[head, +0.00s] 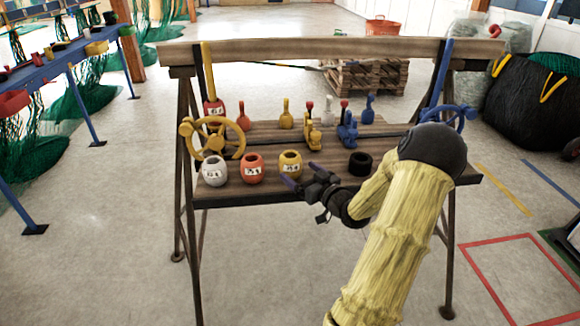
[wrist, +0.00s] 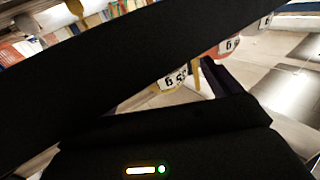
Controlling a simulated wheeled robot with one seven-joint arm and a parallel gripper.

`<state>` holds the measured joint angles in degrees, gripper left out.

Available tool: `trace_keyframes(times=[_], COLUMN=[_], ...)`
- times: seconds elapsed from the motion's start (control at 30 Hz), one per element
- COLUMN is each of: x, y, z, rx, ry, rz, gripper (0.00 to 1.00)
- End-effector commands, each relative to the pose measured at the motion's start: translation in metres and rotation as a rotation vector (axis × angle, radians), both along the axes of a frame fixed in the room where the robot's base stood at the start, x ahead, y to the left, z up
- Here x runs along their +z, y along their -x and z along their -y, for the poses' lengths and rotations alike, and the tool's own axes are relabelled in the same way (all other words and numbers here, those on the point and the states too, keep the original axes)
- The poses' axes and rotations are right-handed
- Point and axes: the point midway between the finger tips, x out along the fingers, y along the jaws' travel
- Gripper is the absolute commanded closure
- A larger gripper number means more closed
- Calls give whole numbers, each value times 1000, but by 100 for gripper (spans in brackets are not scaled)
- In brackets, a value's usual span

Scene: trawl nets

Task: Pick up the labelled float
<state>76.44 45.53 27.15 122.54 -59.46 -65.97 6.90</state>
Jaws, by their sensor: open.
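Three labelled floats stand in a row at the front of the wooden bench: a white one (head: 214,172), an orange one (head: 252,169) and a yellow one (head: 290,164). A red labelled float (head: 214,112) stands behind, at the left. The label characters are too small to read surely. My gripper (head: 302,176) is open and empty, just right of the yellow float and near the bench's front edge. In the wrist view the yellow float (wrist: 172,80) is partly hidden by my gripper. The orange float (wrist: 229,46) and white float (wrist: 266,21) show beyond it.
A yellow handwheel (head: 212,140) stands behind the white float, and a blue handwheel (head: 450,112) is at the right. A black ring (head: 360,163) lies right of my gripper. Yellow and blue valves (head: 347,132) and several bottle-shaped things stand farther back on the bench (head: 270,143).

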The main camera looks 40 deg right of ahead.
Motion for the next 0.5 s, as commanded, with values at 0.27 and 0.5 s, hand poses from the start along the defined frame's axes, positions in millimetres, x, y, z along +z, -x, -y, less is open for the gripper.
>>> trace_keyframes(times=[0.27,0.5], x=[-1,0], y=[-36,-38], z=[0,-1], rx=[-2,-2], ry=[-1,-1], rz=[0,0], gripper=[10,10])
